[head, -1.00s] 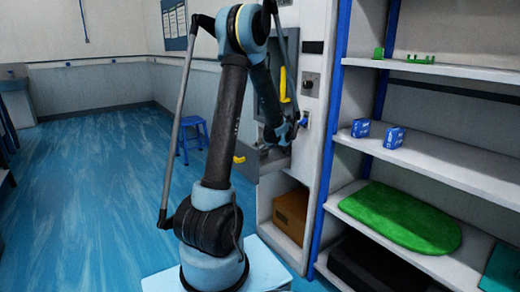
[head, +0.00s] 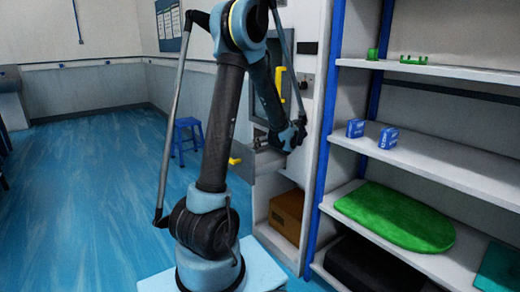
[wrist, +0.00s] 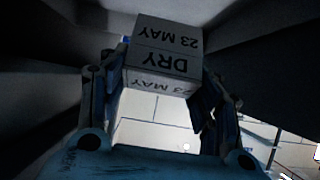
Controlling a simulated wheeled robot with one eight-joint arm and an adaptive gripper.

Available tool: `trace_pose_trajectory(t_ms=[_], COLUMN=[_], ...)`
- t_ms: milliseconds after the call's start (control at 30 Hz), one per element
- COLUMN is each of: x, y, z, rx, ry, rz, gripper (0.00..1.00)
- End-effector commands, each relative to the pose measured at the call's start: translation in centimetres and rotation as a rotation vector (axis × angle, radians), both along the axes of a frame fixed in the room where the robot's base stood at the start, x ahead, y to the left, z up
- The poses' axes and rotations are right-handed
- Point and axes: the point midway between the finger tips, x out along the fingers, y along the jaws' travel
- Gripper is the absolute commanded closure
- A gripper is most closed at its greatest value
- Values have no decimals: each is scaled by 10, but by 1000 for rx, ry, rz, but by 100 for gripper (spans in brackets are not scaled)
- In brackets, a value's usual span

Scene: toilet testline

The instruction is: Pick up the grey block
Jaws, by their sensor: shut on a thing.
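The grey block (wrist: 165,58) shows in the wrist view, with the printed words "DRY" and "23 MAY" on its faces. My gripper (wrist: 160,85) is shut on it, with one finger on each side of the block. In the head view my gripper (head: 262,145) is small and partly hidden beside my arm, at the opening of the white cabinet. The block cannot be made out in the head view.
The white cabinet (head: 262,185) has yellow handles and a brown box (head: 287,214) in its lower opening. A shelf rack (head: 440,160) at right holds small blue boxes (head: 388,138) and a green lid-like slab (head: 397,217). A blue stool (head: 187,135) stands behind. Floor at left is clear.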

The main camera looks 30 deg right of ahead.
Motion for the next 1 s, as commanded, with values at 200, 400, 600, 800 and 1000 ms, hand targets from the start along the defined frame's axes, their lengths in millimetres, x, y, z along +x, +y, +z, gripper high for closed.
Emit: trace_pose_trajectory(t_ms=[200,400,600,800,1000], x=[-53,-100,-137,-162,-173], y=[-6,-9,-11,-12,-13], z=[-1,-1,-1,1,6], rx=[-1,-1,0,-2,-12], ry=[0,0,0,23,144], rz=[-6,-5,-4,0,1], gripper=[71,71,71,71,71])
